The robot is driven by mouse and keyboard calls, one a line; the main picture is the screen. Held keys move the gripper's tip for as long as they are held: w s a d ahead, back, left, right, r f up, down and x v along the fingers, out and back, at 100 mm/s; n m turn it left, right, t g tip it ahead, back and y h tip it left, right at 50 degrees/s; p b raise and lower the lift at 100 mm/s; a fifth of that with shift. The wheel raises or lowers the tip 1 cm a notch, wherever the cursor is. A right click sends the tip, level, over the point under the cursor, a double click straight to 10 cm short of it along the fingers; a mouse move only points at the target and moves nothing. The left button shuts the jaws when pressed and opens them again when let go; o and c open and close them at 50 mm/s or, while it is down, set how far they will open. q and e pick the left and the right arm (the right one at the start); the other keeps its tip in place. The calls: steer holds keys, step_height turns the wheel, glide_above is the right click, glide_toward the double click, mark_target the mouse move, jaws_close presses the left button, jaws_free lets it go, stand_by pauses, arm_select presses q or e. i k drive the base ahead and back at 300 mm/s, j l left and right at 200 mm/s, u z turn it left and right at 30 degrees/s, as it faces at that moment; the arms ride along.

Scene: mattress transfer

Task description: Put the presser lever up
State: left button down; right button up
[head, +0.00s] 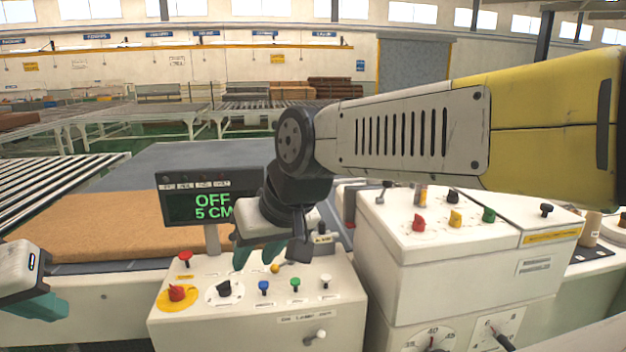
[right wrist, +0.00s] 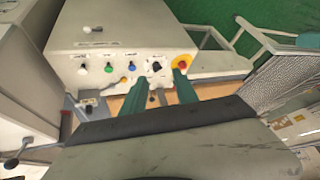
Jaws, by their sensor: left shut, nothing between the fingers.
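I cannot tell which lever is the presser lever. My right gripper (head: 256,254) is above the back of the panel, its teal fingers apart and empty. In the right wrist view its fingertips (right wrist: 158,82) point towards the panel's knob row. My left gripper (head: 42,308) is shut and empty at the far left, away from the panel.
A display reading OFF 5 CM (head: 190,206) stands behind the panel. A brown mattress (head: 80,205) lies on the left. A larger white machine box (head: 450,262) with knobs and dials stands on the right, under my right arm. Roller conveyors (head: 45,180) are beyond.

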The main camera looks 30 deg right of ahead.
mark_target(385, 189)
steer(key=z, duration=1.65)
steer(key=j+z, duration=0.1)
steer(key=z, duration=0.25)
steer(key=j+z, duration=0.1)
steer(key=z, duration=0.25)
